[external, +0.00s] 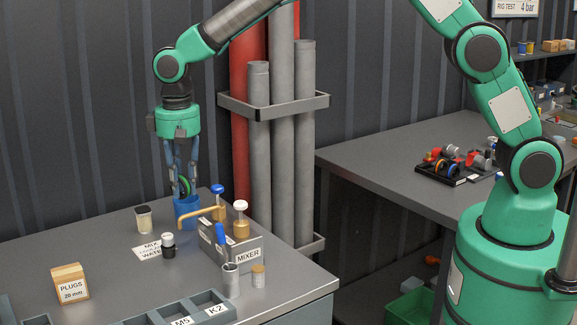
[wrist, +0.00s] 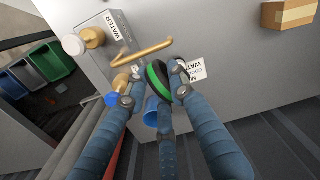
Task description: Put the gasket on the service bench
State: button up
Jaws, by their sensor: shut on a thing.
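My gripper (external: 182,188) is shut on a black and green ring, the gasket (external: 184,184), held upright over the left bench (external: 90,245). In the wrist view the gasket (wrist: 158,82) sits between the fingers of my gripper (wrist: 155,86). A blue cup (external: 186,213) stands on the bench just below the fingertips; I cannot tell if the gasket touches its rim. The cup shows partly behind the fingers in the wrist view (wrist: 151,112). A second bench (external: 375,165) stands at the right; no label shows which is the service bench.
The mixer (external: 235,245), with its brass spout (external: 202,216) and knobs, is close right of the cup. A jar (external: 144,219), a small black bottle (external: 168,245), a plugs box (external: 70,283) and grey bins (external: 185,310) share the left bench. Pipes (external: 283,130) rise behind.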

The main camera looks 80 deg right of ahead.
jog(key=w+a+f+m+p, duration=0.3)
jog(key=w+f, duration=0.5)
jog(key=w, duration=0.4)
jog(key=shift+w+a+f+m+p, duration=0.2)
jog(key=shift+w+m+p, duration=0.3)
jog(key=shift+p, duration=0.65)
jog(key=shift+s, duration=0.2)
send_over(140, 265)
jog(key=shift+s+a+f, duration=0.1)
jog(key=shift+f, duration=3)
jog(key=shift+f, duration=1.85)
jog(key=shift+f, duration=0.15)
